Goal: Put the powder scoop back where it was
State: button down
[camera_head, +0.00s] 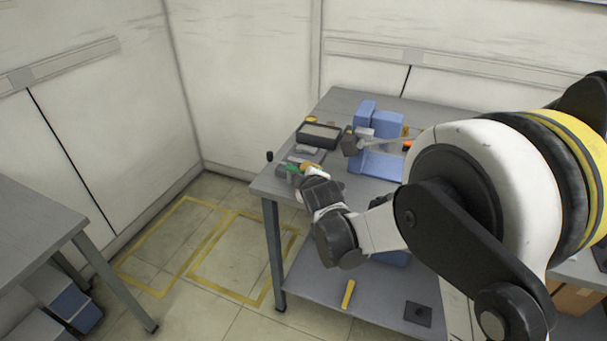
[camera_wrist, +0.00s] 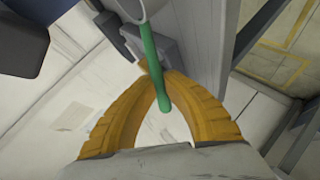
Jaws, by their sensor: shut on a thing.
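The powder scoop has a green handle (camera_wrist: 150,55) and a pale head (camera_wrist: 132,8), which is cut off by the top edge of the wrist view. The orange fingers of my gripper (camera_wrist: 160,78) are closed around the handle, with its end sticking out toward the palm. In the head view my gripper (camera_head: 307,168) is over the near left corner of the grey workbench (camera_head: 265,186). A bit of the green handle (camera_head: 292,169) shows there beside the fingers. Whether the scoop touches the bench or anything on it cannot be told.
A black tray (camera_head: 318,136) sits behind my gripper. A blue stand (camera_head: 381,165) with a grey part beside it stands to the right. Small grey items lie near the left edge. My arm hides the bench's right side. Open floor with yellow markings lies left.

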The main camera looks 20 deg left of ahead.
jog(key=shift+f+b, duration=0.65)
jog(key=shift+f, duration=0.25)
jog(key=shift+r, duration=0.1)
dwell(0.3)
jog(key=shift+w+r+g+p, duration=0.1)
jog(key=shift+r+g+p, duration=0.3)
jog(key=shift+p, duration=0.5)
jog(key=shift+m+g+p, duration=0.3)
jog(key=shift+g+p, duration=0.15)
jog(key=shift+g, duration=0.05)
jog(key=shift+f, duration=0.1)
jog(key=shift+f+b, duration=0.45)
jog(key=shift+f, duration=0.15)
jog(key=c, duration=1)
grip_release()
